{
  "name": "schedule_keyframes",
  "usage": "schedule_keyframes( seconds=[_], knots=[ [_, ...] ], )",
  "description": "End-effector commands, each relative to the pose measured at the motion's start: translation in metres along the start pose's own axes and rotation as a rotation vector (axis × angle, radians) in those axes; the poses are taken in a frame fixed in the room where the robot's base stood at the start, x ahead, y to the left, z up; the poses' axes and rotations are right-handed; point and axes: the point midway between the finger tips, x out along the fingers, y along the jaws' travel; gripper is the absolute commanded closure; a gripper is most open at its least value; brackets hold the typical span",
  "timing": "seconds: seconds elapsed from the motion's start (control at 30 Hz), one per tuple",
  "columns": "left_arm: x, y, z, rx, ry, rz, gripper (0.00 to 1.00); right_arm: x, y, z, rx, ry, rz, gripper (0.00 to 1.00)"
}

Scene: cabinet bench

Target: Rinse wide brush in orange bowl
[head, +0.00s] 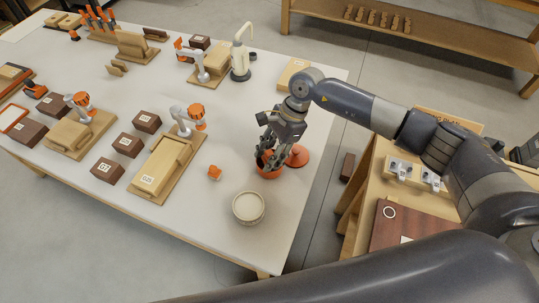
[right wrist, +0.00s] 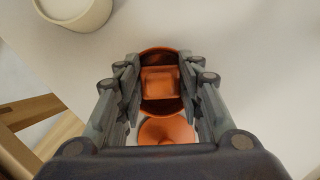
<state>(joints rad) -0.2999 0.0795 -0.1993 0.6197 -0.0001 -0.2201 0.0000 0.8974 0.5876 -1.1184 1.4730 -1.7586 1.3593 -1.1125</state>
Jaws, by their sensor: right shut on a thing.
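The orange bowl (head: 268,174) stands on the white table near its right edge. In the right wrist view the bowl's rim (right wrist: 158,50) shows beyond and between my fingers. My right gripper (head: 267,158) points down over the bowl, with its fingertips at the bowl's opening. It is shut on a blocky orange thing (right wrist: 160,84), which looks like the wide brush. The brush's lower end is hidden, so I cannot tell whether it touches the bowl's bottom. My left gripper is out of view.
An orange disc (head: 298,156) lies just right of the bowl. A cream bowl (head: 248,207) and a small orange item (head: 214,173) are nearby on the left. Wooden fixtures (head: 162,168) and dark boxes (head: 107,171) fill the table's left side. A wooden side bench (head: 378,190) stands right.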

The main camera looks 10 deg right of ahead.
Motion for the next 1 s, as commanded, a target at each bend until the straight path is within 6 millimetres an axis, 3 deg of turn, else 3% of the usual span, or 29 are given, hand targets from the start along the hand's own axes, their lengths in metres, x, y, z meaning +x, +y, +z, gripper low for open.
schedule_keyframes(
  seconds=[0.03, 1.0],
  knots=[
    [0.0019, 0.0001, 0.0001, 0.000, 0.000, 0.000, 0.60, 0.0064, 0.0056, -0.0053, 0.005, 0.010, 0.016, 0.88],
    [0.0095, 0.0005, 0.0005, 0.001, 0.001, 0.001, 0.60, 0.0093, 0.0058, -0.0066, 0.006, 0.010, 0.017, 0.88]
  ],
)
